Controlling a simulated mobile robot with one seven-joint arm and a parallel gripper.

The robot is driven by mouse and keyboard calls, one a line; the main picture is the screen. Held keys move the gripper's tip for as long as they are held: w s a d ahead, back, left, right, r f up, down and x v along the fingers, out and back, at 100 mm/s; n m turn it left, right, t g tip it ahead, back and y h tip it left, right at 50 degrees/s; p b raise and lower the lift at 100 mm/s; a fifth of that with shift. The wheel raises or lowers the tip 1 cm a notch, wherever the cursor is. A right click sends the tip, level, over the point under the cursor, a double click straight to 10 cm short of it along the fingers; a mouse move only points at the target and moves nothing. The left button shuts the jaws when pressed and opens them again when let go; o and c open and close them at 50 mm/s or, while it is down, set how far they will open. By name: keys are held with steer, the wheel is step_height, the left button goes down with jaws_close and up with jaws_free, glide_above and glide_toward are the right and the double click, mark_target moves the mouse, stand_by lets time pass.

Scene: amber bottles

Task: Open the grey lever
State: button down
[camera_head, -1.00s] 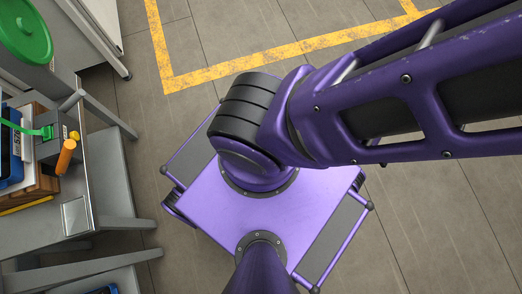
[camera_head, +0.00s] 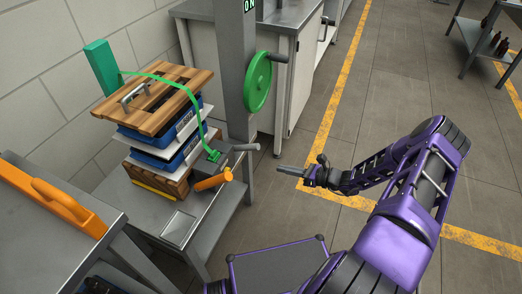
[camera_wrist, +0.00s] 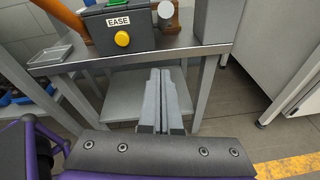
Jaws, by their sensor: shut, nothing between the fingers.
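The grey lever (camera_head: 246,147) is a short grey bar with a rounded end, sticking out to the right of a dark grey box (camera_head: 214,160) on the low metal table. In the wrist view its round end (camera_wrist: 166,9) shows at the top, beside the box (camera_wrist: 120,28), which has a yellow button and a label reading "EASE". My gripper (camera_head: 280,169) is shut and empty, to the right of and apart from the lever. In the wrist view its fingers (camera_wrist: 166,72) lie together below the lever's end, pointing toward the table edge.
An orange handle (camera_head: 213,180) sticks out near the lever. A green strap (camera_head: 198,105) runs over a stack topped by a wooden board (camera_head: 152,97). A grey post (camera_head: 234,65) with a green wheel (camera_head: 258,82) stands behind. The floor (camera_head: 290,225) around my gripper is clear.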

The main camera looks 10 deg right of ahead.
mark_target(243, 148)
steer(key=w+a+r+b, duration=0.1)
steer(key=w+a, duration=0.6)
steer(key=a, duration=0.1)
steer(key=shift+w+r, duration=0.15)
steer(key=shift+w, duration=0.25)
steer(key=shift+r, duration=0.15)
steer(key=shift+a+r+p, duration=0.1)
steer(key=shift+r+p, duration=0.1)
steer(key=shift+p, duration=0.15)
